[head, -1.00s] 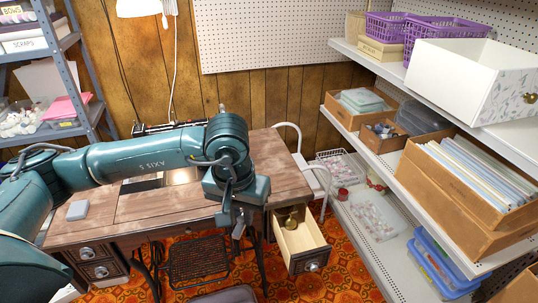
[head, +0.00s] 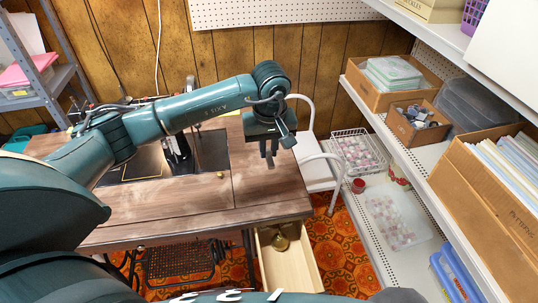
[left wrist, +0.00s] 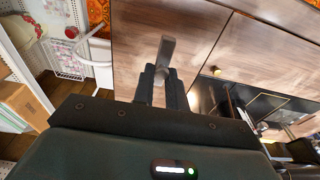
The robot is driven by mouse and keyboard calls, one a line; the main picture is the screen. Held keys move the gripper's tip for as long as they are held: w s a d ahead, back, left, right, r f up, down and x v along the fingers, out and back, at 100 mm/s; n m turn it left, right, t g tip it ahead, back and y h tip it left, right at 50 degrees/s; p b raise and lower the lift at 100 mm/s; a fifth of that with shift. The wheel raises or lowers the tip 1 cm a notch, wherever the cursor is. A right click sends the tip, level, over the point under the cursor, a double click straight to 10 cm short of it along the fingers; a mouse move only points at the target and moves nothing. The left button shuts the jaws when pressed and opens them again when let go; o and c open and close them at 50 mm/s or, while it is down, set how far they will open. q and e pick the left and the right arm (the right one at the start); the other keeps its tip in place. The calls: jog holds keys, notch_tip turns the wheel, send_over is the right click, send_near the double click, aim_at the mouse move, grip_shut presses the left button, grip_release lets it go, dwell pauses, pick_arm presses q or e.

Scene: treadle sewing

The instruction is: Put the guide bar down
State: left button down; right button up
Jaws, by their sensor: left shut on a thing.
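My left gripper (head: 267,150) is over the right end of the wooden sewing table (head: 150,212), pointing down. In the left wrist view its dark fingers (left wrist: 160,84) are shut on a small grey metal piece, the guide bar (left wrist: 166,50), which sticks out past the fingertips above the wooden top. I cannot tell whether the bar touches the wood. The sewing machine (head: 176,146) stands at the back of the table, partly behind my left arm. My right gripper is not in view.
An open drawer (head: 290,272) with a brass-coloured thing (head: 280,243) juts out below the table's front right. A small yellowish knob (head: 221,174) sits on the tabletop. A white step stool (head: 318,172) and shelves (head: 385,150) stand to the right. The tabletop's front right is clear.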

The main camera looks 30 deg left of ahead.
aim_at(268, 152)
pick_arm(q)
jog(key=f, duration=0.3)
jog(key=shift+s+f, duration=0.15)
jog(key=shift+s, duration=0.05)
jog(key=shift+w+f, duration=0.1)
jog(key=shift+f, duration=2.25)
jog(key=shift+f, duration=0.15)
jog(key=c, duration=1.4)
grip_release()
jog(key=shift+c, duration=0.2)
